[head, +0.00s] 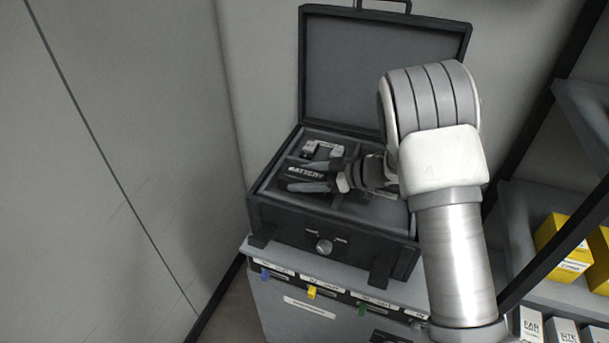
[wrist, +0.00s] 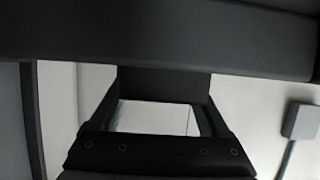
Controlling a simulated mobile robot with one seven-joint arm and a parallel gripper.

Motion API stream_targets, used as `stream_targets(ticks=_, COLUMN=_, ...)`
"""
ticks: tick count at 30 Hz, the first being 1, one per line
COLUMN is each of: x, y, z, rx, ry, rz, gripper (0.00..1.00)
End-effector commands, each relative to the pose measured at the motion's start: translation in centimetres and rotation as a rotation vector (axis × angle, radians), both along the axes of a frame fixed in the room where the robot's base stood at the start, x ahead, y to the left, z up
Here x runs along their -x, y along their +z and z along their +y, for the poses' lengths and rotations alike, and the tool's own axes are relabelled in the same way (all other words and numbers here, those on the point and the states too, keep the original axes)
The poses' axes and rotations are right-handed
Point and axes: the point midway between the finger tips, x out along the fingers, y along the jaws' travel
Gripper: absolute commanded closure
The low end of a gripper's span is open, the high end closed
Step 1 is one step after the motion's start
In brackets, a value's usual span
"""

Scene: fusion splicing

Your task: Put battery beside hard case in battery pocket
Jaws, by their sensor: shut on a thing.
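The open hard case (head: 335,232) stands on a grey drawer cabinet, its lid (head: 345,65) raised at the back. My arm hides the right part of the interior.
A small grey item (head: 322,149) lies in the case's back left compartment. The cabinet (head: 300,305) has labelled drawers with coloured tabs. Shelves with yellow boxes (head: 563,245) stand at the right. A plain wall panel (head: 110,150) is at the left.

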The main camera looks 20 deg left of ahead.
Motion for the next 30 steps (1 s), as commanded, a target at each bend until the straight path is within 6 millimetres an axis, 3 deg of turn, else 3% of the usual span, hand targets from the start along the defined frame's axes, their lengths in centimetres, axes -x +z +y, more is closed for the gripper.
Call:
stream_targets(ticks=7, x=0.0, y=-0.3, z=0.1, rx=-0.003, ry=0.000, rz=-0.001, gripper=1.00)
stream_targets(ticks=8, x=0.0, y=-0.5, z=0.0, rx=-0.001, ry=0.001, rz=0.000, gripper=0.15)
stream_targets(ticks=10, x=0.0, y=-0.5, z=0.0, rx=-0.001, ry=0.001, rz=0.000, gripper=0.02)
stream_targets(ticks=18, x=0.0, y=-0.3, z=0.0, rx=-0.001, ry=0.001, rz=0.000, gripper=0.00)
stream_targets(ticks=23, x=0.0, y=1.2, z=-0.1, rx=-0.001, ry=0.000, rz=-0.001, gripper=0.00)
stream_targets(ticks=30, x=0.3, y=3.0, z=-5.2, rx=-0.001, ry=-0.004, rz=-0.001, gripper=0.00)
